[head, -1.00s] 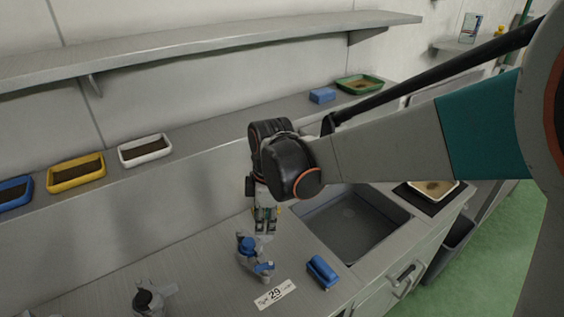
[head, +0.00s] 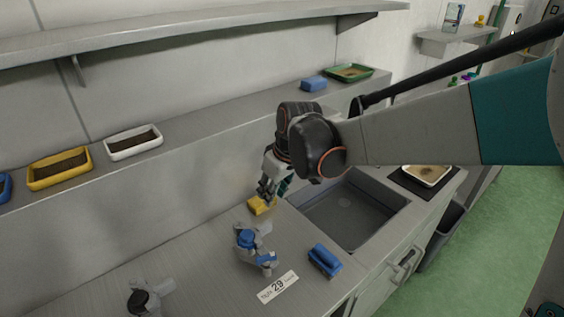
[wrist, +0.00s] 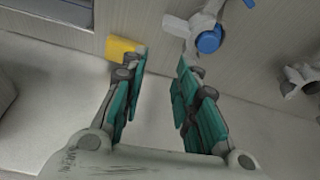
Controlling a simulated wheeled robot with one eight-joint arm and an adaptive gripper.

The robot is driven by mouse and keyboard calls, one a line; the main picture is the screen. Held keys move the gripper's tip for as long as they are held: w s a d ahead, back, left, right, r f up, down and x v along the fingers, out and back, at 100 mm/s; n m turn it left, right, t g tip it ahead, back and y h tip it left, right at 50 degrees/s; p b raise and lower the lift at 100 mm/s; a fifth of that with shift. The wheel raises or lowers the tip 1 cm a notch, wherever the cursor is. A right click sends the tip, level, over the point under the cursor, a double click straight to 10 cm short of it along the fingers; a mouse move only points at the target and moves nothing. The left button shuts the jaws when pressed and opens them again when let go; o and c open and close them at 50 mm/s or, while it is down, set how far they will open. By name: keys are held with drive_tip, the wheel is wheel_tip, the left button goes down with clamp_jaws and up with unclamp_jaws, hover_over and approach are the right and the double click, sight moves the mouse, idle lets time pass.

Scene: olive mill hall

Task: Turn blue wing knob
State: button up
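A grey metal fitting (head: 246,257) stands on the counter with a round blue knob (head: 247,238) on top and a blue-tipped arm (head: 267,260) at its lower right. I cannot tell which blue part is the wing knob. In the wrist view the blue knob (wrist: 209,41) lies just beyond the right finger, apart from it. My gripper (head: 271,190) is above the counter, behind and right of the fitting. In the wrist view my gripper (wrist: 163,66) is open, with nothing between its fingers.
A yellow block (head: 262,205) lies below my gripper, near the left finger in the wrist view (wrist: 121,48). A black-knobbed fitting (head: 140,299) stands front left; the sink (head: 352,213) is right.

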drive_tip(key=n+g+h+p, duration=0.3)
drive_tip(key=n+p, duration=0.8)
drive_tip(key=n, duration=0.2)
approach(266, 256)
wheel_tip(266, 256, down, 9)
drive_tip(key=b, duration=0.9)
drive_tip(key=shift+d, duration=0.15)
clamp_jaws()
